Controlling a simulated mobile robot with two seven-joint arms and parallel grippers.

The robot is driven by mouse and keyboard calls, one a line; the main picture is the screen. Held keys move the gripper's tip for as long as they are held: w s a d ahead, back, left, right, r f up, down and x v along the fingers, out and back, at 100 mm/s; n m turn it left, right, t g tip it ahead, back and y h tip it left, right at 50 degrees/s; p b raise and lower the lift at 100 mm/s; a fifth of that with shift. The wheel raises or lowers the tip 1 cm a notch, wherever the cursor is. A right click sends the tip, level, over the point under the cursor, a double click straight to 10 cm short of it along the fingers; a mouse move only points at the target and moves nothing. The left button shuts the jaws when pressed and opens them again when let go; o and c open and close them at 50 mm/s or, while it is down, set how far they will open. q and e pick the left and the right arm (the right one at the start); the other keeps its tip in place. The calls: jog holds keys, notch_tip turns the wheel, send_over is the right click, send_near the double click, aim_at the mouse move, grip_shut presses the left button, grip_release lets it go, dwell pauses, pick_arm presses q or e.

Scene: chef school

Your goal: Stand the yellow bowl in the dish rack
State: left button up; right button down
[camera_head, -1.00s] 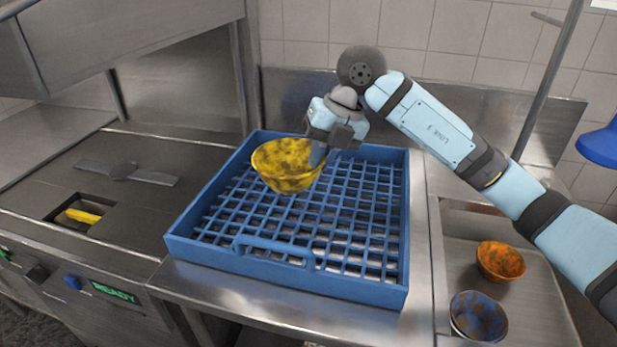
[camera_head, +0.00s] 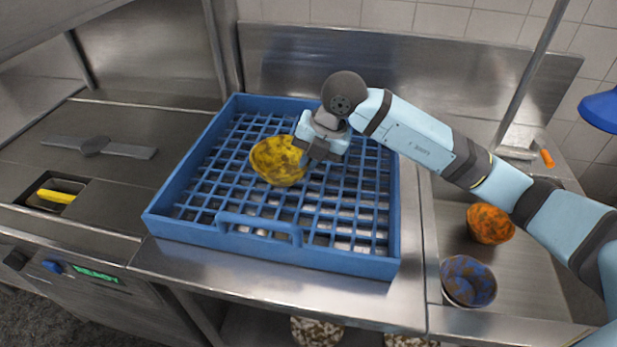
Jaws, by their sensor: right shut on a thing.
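The yellow bowl (camera_head: 276,161) has dark mottling and is tilted, its outside facing me. It is over the middle-left of the blue dish rack (camera_head: 180,228), low by the grid; I cannot tell whether it touches the grid. My right gripper (camera_head: 304,156) is shut on the bowl's right edge. The fingertips are partly hidden at the rim. The rack is a square tray with a grid floor, low walls and a front handle. My left gripper is not in view.
An orange bowl (camera_head: 490,223) and a blue-brown bowl (camera_head: 468,281) stand in the sink area at right. A steel counter (camera_head: 280,280) edges the rack. A machine with a yellow item (camera_head: 55,196) in its opening is at left. The rest of the rack is empty.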

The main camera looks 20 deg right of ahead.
jog(key=shift+f, duration=2.65)
jog(key=c, duration=1.3)
grip_release()
jog(key=shift+f, duration=0.1)
jog(key=v, duration=1.2)
jog(key=shift+d, duration=0.1)
